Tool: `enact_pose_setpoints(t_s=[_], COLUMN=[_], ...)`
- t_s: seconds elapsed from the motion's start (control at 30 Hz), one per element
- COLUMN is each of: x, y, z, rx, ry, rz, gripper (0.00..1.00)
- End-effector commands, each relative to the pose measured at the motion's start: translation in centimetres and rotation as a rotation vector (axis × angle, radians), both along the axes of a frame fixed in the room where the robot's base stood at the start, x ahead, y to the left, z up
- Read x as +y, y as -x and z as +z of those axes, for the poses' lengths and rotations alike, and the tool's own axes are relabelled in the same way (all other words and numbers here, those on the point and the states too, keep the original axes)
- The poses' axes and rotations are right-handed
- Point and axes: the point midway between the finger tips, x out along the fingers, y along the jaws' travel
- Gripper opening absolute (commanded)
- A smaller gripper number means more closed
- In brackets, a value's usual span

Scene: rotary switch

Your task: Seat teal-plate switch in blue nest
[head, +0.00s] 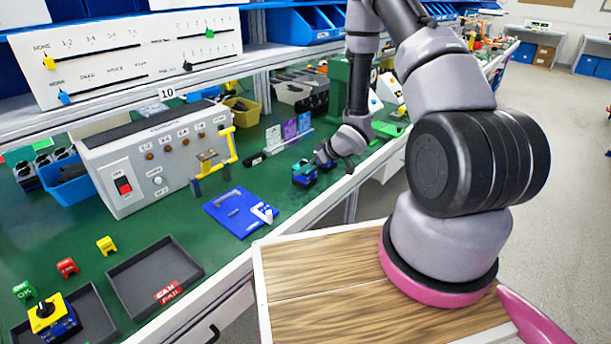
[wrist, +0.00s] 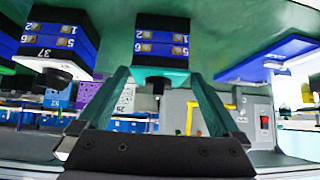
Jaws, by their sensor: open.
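The teal-plate switch (head: 304,174) stands on the green bench, a dark blue block with a teal top. In the wrist view, which shows the bench at the top, the teal-plate switch (wrist: 162,52) is straight ahead, its black knob pointing toward the picture's bottom. My gripper (head: 325,156) is open; in the wrist view its two fingers (wrist: 162,90) point at the switch from either side and hold nothing. Whether they overlap the plate is unclear. A flat blue fixture (head: 232,213), apparently the nest, lies to the left with grey and white parts on it.
Another dark blue switch, marked 37 (wrist: 58,42), stands close beside the teal one. A grey test box (head: 150,165) and a yellow clamp (head: 228,150) stand near the fixture. A yellow-plate switch (head: 50,316) sits in a tray at the lower left. An empty tray (head: 150,272) lies nearby.

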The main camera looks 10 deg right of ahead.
Motion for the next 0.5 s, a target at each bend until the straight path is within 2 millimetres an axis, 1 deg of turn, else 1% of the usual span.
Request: enact_pose_setpoints(t_s=[0.17, 0.33, 0.5], x=[0.7, 1.7, 2.3], y=[-0.8, -2.3, -3.0], z=[-1.2, -3.1, -4.0], rx=[0.001, 0.001, 0.000], ry=[0.000, 0.001, 0.000], rz=[0.002, 0.001, 0.000], gripper=[1.00, 1.00, 1.00])
